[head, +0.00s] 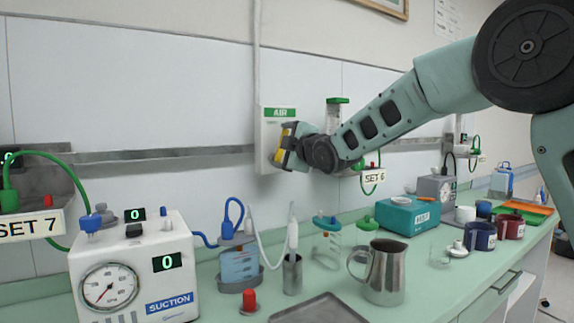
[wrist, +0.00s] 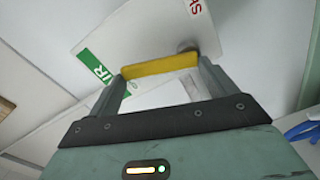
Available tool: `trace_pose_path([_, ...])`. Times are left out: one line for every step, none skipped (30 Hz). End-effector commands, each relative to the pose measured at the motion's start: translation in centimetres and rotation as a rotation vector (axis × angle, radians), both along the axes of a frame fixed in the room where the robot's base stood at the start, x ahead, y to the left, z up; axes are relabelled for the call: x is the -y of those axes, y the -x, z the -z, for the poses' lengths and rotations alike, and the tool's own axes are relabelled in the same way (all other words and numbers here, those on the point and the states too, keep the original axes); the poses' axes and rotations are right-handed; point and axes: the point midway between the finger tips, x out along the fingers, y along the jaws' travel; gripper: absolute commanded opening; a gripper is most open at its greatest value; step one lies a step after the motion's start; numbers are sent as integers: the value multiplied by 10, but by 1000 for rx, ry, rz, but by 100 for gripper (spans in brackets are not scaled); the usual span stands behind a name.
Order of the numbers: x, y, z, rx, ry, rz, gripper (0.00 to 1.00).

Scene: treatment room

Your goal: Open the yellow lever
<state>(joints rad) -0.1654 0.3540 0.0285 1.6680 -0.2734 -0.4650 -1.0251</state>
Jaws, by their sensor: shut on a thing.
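The yellow lever (head: 280,157) is on the front of a white wall box (head: 266,136) with a green AIR label. In the wrist view the yellow lever (wrist: 160,65) lies across between my two fingertips, in front of the white box (wrist: 140,32). My gripper (head: 288,152) is at the box, shut on the lever; it also shows in the wrist view (wrist: 160,80). The gripper hides part of the box's front and part of the lever in the head view.
Below on the green counter stand a suction unit (head: 135,268), a blue-liquid jar (head: 239,264), a metal pitcher (head: 385,273) and a metal tray (head: 318,309). A grey rail (head: 160,158) runs along the wall. A vertical pipe (head: 257,50) rises above the box.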

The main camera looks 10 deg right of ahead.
Motion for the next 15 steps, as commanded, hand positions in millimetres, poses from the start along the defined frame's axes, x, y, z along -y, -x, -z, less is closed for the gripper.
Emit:
trace_pose_path([-1,0,4,19,37,1,43])
trace_pose_path([-2,1,4,27,60,1,43])
trace_pose_path([-3,1,4,35,89,1,43])
trace_pose_path([-4,1,3,42,107,1,43])
trace_pose_path([-4,1,3,48,127,2,43])
trace_pose_path([-5,2,3,55,152,2,43])
trace_pose_path([-6,2,3,61,168,1,43])
trace_pose_path([-7,2,2,67,185,1,43])
trace_pose_path([-7,2,2,73,204,2,43])
trace_pose_path([-7,2,2,76,218,3,43])
trace_pose_path([-8,3,2,79,231,3,43])
trace_pose_path([-9,3,2,85,247,2,43])
trace_pose_path([-9,3,1,88,256,2,43])
trace_pose_path([-10,3,1,91,266,2,43])
trace_pose_path([-10,3,1,94,275,2,43])
